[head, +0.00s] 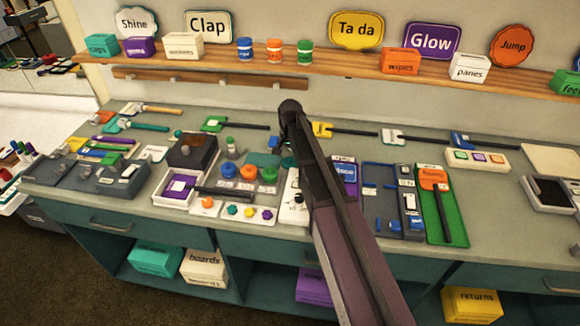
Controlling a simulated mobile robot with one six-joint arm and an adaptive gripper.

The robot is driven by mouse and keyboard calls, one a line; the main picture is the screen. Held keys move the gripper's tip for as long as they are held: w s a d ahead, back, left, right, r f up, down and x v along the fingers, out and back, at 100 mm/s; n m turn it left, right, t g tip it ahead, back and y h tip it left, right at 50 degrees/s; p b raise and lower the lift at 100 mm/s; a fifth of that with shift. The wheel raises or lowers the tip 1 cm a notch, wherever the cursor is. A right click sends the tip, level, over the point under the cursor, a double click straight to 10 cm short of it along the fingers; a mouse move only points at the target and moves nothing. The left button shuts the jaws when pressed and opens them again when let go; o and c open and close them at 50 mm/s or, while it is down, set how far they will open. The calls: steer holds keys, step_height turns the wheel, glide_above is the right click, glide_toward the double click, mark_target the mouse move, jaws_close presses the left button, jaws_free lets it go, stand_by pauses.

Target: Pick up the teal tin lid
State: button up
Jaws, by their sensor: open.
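A small teal piece (289,160) shows at the left edge of my arm on the grey-green counter; it is mostly hidden, and I cannot tell for sure that it is the tin lid. A flat teal piece (262,160) lies just left of it. My arm reaches from the bottom of the head view to the middle of the counter. My gripper (285,140) is at its far end, low over the counter near these teal pieces. Its fingers are small, dark and largely hidden by the arm; it is open, and I see nothing held.
Blue, orange and green round tubs (248,172) stand close left of my gripper. A dark open box (193,150) is farther left. Trays with tools (447,215) lie to the right. A wooden shelf (340,66) with boxes and signs runs along the back wall.

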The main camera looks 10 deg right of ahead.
steer(key=shift+f+b, duration=0.3)
steer(key=shift+f, duration=0.2)
steer(key=shift+s+r, duration=0.1)
steer(key=c, duration=1.2)
steer(key=shift+c, duration=0.4)
